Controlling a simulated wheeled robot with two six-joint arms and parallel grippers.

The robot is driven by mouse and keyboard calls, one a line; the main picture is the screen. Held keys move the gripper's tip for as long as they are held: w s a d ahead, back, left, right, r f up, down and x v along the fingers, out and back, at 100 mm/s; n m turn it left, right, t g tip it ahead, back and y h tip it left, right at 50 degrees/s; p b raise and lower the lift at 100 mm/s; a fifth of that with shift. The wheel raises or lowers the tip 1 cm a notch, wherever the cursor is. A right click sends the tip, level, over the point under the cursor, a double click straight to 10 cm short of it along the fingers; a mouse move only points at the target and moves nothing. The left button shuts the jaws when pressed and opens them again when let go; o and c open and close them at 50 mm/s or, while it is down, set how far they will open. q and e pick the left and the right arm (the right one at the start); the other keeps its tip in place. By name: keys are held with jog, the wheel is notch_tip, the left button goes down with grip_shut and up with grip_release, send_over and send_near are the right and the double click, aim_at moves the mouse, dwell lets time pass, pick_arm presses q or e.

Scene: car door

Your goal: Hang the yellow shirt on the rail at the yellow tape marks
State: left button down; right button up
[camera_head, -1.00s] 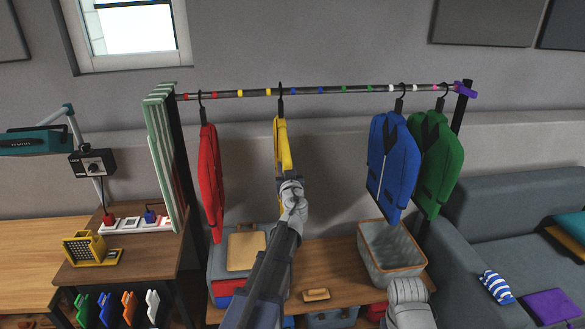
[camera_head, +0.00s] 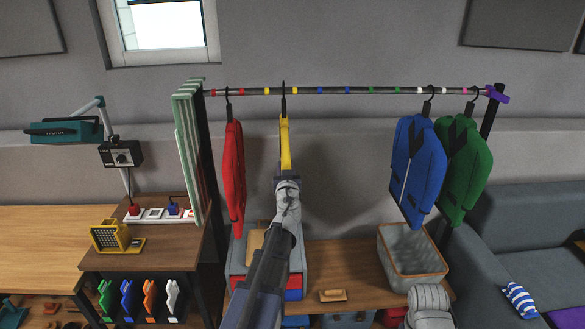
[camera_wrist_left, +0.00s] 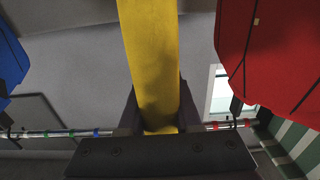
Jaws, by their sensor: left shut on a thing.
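The yellow shirt (camera_head: 285,145) shows edge-on in the head view, below its dark hanger. The hanger hook (camera_head: 283,102) lines up with the rail (camera_head: 385,90) between the two yellow tape marks (camera_head: 294,90). I cannot tell whether the hook bears on the rail or is just in front of it. My left gripper (camera_head: 287,178) is shut on the shirt and is below the rail. In the left wrist view, the yellow cloth (camera_wrist_left: 152,60) rises between the fingers (camera_wrist_left: 160,125). Only a grey part of my right arm shows at the bottom right; its fingers are out of view.
A red shirt (camera_head: 232,175) hangs close to the left. Blue (camera_head: 416,170) and green (camera_head: 463,165) shirts hang at the right. The rail is clear between the yellow and blue shirts. A basket (camera_head: 412,255) stands on the bench below.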

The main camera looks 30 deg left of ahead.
pick_arm(q)
jog(key=shift+s+a, duration=0.3)
jog(key=shift+a, duration=0.15)
jog(key=shift+w+f+b, duration=0.1)
jog(key=shift+f+b, duration=0.4)
jog(key=shift+d, duration=0.1)
jog(key=c, duration=0.5)
grip_release()
jog(key=v, duration=0.8)
